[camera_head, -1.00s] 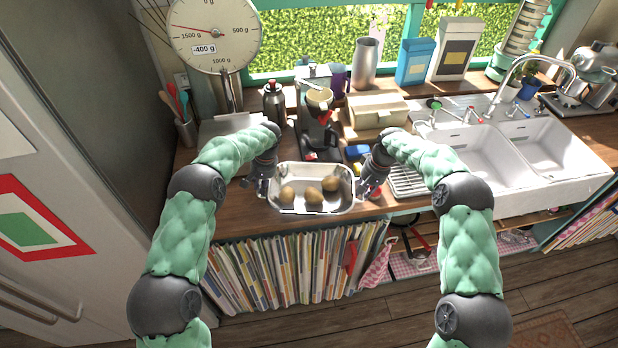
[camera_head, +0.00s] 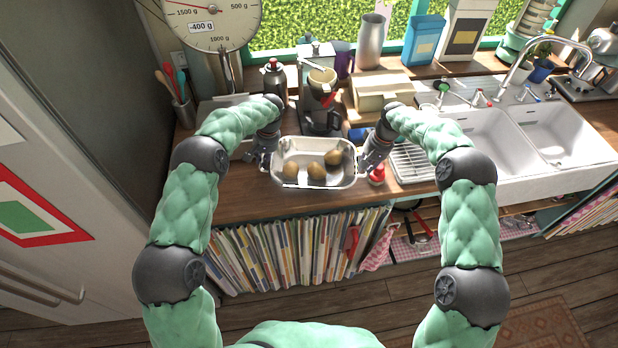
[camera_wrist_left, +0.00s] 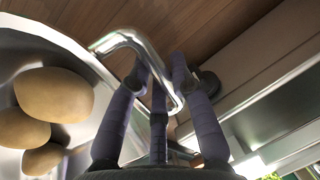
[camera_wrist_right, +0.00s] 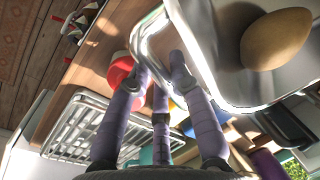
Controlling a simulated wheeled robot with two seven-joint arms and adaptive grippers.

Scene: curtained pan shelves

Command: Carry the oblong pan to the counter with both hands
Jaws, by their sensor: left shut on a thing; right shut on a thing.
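The oblong pan (camera_head: 290,184) is a silver metal tray with round brown potatoes (camera_head: 317,171) in it. It is over the wooden counter (camera_head: 235,200); I cannot tell whether it touches the wood. My left gripper (camera_head: 266,163) is at the pan's left end, and in the left wrist view its fingers (camera_wrist_left: 160,85) are shut around the metal handle (camera_wrist_left: 125,38). My right gripper (camera_head: 366,165) is at the right end, and in the right wrist view its fingers (camera_wrist_right: 160,80) are shut on the other handle (camera_wrist_right: 150,45).
The sink (camera_head: 480,145) lies further right. Books (camera_head: 290,245) fill the shelf below. Bare counter shows left of the pan.

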